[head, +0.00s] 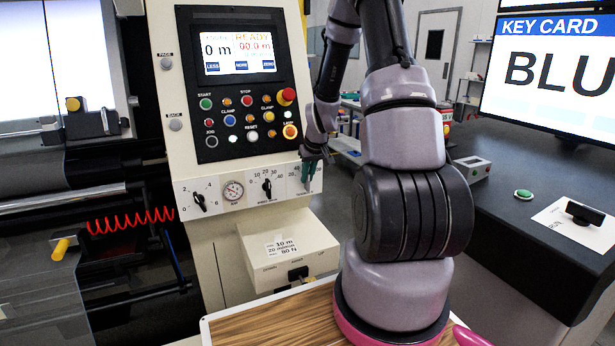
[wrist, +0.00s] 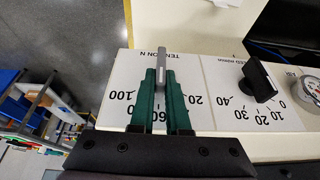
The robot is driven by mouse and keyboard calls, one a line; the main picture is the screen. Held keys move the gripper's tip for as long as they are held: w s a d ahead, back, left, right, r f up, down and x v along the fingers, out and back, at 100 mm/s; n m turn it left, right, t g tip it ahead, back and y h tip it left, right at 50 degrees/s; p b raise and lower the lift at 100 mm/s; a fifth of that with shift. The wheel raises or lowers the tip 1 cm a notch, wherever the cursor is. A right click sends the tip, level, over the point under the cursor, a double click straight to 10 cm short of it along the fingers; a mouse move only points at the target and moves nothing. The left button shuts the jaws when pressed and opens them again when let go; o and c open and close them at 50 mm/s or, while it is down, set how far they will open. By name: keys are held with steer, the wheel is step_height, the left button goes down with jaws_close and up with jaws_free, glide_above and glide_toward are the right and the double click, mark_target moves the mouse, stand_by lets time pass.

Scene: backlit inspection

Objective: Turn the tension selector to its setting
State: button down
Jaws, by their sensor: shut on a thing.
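The tension selector (wrist: 161,60) is a grey bar knob on a white panel labelled TENSION N. In the wrist view the panel is upside down, with 100 to the left of the knob and 20 to its right. My gripper (wrist: 160,78) has two green fingers shut on the knob, one on each side. The knob's bar stands nearly upright in that view. The fingers hide part of the dial. In the head view my gripper (head: 310,170) is at the right end of the dial strip, and the selector is mostly hidden there.
A black speed knob (wrist: 258,78) sits beside the selector. A gauge (head: 232,190) and another black knob (head: 200,201) are farther left. A paper label (head: 282,246) on the box below reads 10 m, with a smaller newton value. Buttons and a screen (head: 238,52) are above.

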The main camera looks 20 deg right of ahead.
steer(key=shift+d+y, duration=0.2)
steer(key=shift+y, duration=0.1)
steer(key=shift+d+f+m+y, duration=0.1)
steer(key=shift+d+m+y, duration=0.15)
steer(key=shift+y, duration=0.85)
steer(key=shift+d+f+m+y, duration=0.15)
steer(key=shift+m+y, duration=0.2)
steer(key=shift+y, duration=0.75)
steer(key=shift+r, duration=0.1)
steer(key=c, duration=0.9)
jaws_free()
steer(key=v, duration=1)
steer(key=shift+s+d+r, duration=0.15)
steer(key=shift+s+d, duration=0.15)
steer(key=shift+d, duration=0.1)
